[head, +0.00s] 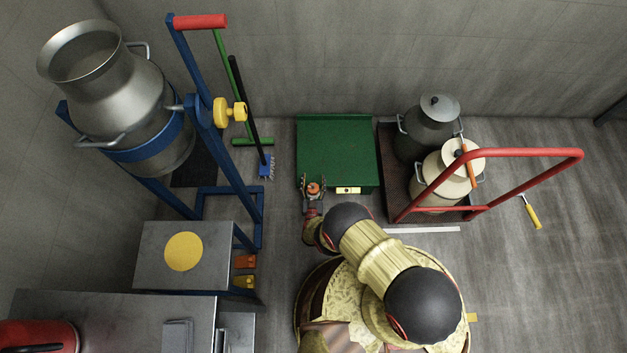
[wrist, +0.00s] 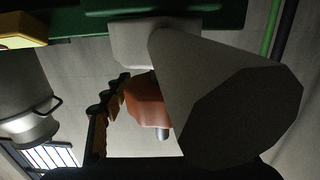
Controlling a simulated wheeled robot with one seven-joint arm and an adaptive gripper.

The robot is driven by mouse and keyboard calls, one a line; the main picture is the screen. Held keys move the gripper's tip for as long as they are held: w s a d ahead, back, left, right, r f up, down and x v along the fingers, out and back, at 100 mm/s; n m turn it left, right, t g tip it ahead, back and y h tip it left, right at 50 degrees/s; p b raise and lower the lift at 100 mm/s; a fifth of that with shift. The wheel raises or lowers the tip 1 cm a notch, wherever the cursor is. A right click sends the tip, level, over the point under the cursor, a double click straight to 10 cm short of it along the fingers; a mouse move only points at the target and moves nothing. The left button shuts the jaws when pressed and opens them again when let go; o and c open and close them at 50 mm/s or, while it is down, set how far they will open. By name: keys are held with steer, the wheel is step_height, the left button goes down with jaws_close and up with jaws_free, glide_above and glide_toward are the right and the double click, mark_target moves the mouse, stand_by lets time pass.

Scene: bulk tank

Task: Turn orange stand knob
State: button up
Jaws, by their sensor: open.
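The orange knob (head: 314,188) is at the front left edge of the green stand (head: 335,150). In the wrist view the orange knob (wrist: 148,103) shows below the stand's green edge, partly hidden by a large grey cone-shaped part (wrist: 225,95). My gripper (head: 313,185) is open at the knob, with its fingers on either side of it. One dark, ridged finger with orange pads (wrist: 108,115) shows left of the knob in the wrist view. I cannot tell whether the fingers touch the knob. The other finger is not clear there.
A red-handled cart (head: 520,155) with two cans stands right. A blue tilting frame (head: 212,130) holds a large metal can (head: 110,85) at left. Brushes lean against the wall between.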

steer(key=shift+w, duration=0.1)
steer(key=shift+c, duration=1.1)
steer(key=c, duration=1.1)
steer(key=shift+c, duration=0.3)
